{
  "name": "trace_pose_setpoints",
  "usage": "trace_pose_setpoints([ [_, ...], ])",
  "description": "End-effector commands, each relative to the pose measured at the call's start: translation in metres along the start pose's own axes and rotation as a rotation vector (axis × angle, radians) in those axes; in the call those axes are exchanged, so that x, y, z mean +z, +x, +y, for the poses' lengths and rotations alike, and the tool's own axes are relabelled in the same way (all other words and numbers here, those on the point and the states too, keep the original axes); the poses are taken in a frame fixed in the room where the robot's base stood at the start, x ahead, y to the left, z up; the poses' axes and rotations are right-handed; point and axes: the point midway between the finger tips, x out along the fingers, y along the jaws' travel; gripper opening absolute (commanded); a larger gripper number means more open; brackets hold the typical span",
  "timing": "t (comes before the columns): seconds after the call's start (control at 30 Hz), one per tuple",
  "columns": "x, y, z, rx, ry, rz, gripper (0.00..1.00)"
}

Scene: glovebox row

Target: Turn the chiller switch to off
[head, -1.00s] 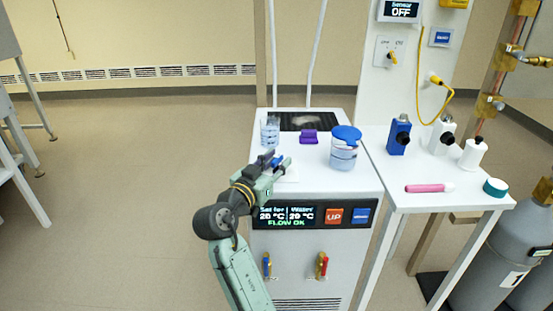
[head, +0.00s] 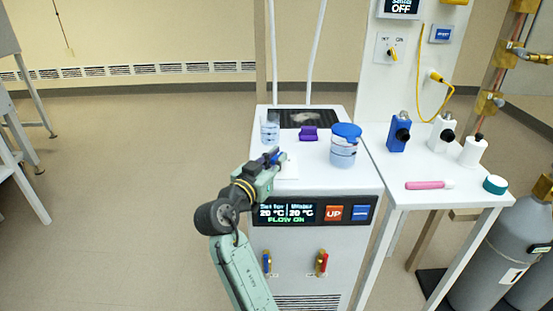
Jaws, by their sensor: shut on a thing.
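The chiller (head: 330,258) is a white cabinet with a lit panel (head: 287,212) on its front, showing 20 °C readings and a green flow line. My gripper (head: 274,158) is over the left part of the chiller top, shut on a small blue part (head: 273,154) there. A small white plate (head: 290,170) shows just right of the gripper. My gripper hides most of the blue part, so I cannot tell which way it points or whether it is the chiller switch.
A clear beaker (head: 270,130), a purple block (head: 308,133) and a blue-lidded jar (head: 344,146) stand on the chiller top. The side table (head: 440,195) holds bottles, a pink tube and a teal lid. A wall panel (head: 385,75) has a yellow knob (head: 393,54).

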Motion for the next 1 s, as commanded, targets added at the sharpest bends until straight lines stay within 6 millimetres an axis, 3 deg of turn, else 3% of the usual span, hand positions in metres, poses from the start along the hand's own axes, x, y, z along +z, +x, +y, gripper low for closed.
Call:
trace_pose_setpoints([
  [0.37, 0.0016, -0.0001, 0.0013, -0.061, 0.003, -0.002, 0.00],
  [1.0, -0.0006, 0.0005, 0.0020, -0.451, 0.002, 0.000, 0.00],
])
